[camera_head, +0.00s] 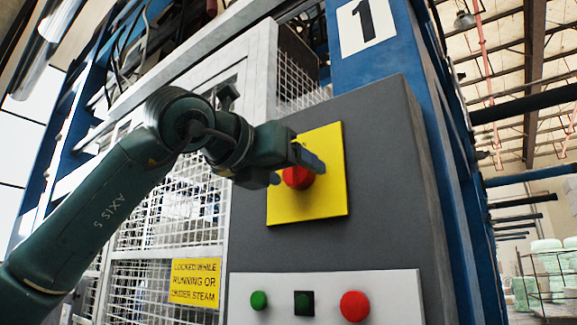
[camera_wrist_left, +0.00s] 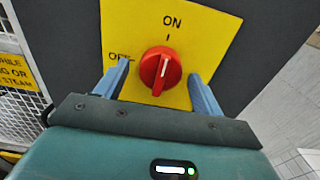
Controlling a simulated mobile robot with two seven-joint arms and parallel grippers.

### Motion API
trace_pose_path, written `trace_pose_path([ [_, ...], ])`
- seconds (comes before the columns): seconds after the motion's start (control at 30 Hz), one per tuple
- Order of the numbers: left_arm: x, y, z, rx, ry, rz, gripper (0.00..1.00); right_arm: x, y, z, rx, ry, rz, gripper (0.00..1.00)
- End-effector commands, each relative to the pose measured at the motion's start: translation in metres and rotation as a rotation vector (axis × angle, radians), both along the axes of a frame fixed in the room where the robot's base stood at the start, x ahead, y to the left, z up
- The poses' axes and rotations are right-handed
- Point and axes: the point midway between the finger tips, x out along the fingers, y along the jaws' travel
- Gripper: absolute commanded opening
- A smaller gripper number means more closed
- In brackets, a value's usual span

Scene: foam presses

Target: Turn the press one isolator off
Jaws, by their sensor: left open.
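The isolator is a red rotary knob (camera_wrist_left: 161,69) on a yellow plate (camera_wrist_left: 205,30). In the left wrist view, ON is printed above the knob and OFF to its left. The knob's white line points up, roughly to ON. In the head view the red knob (camera_head: 297,178) and yellow plate (camera_head: 325,200) are on a grey cabinet (camera_head: 390,170) beneath a sign with the number 1 (camera_head: 368,22). My left gripper (camera_wrist_left: 159,68) is open, its blue fingers on either side of the knob; I cannot tell whether they touch it. The gripper (camera_head: 297,172) partly covers the knob in the head view.
Below the isolator, a light panel (camera_head: 330,288) carries a green button (camera_head: 259,300), a black switch (camera_head: 304,303) and a red button (camera_head: 354,306). A white mesh gate (camera_head: 165,225) with a yellow warning sign (camera_head: 195,282) stands left. A blue post (camera_head: 350,65) rises behind the cabinet.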

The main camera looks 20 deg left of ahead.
Motion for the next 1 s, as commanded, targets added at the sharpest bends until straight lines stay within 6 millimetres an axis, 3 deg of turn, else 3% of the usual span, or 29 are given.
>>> trace_pose_path([
  [0.2,0.0000,0.0001,-0.0002,0.000,0.000,0.000,0.67,-0.0006,0.0004,-0.0008,0.000,0.002,0.001,0.36],
  [0.73,-0.0003,0.0005,0.0001,0.000,0.000,0.001,0.24,-0.0010,0.0009,0.0025,0.004,-0.003,0.001,0.36],
  [1.0,-0.0004,0.0006,-0.0007,-0.028,0.010,0.001,0.24,-0.0012,0.0009,-0.0008,0.007,-0.002,0.001,0.36],
])
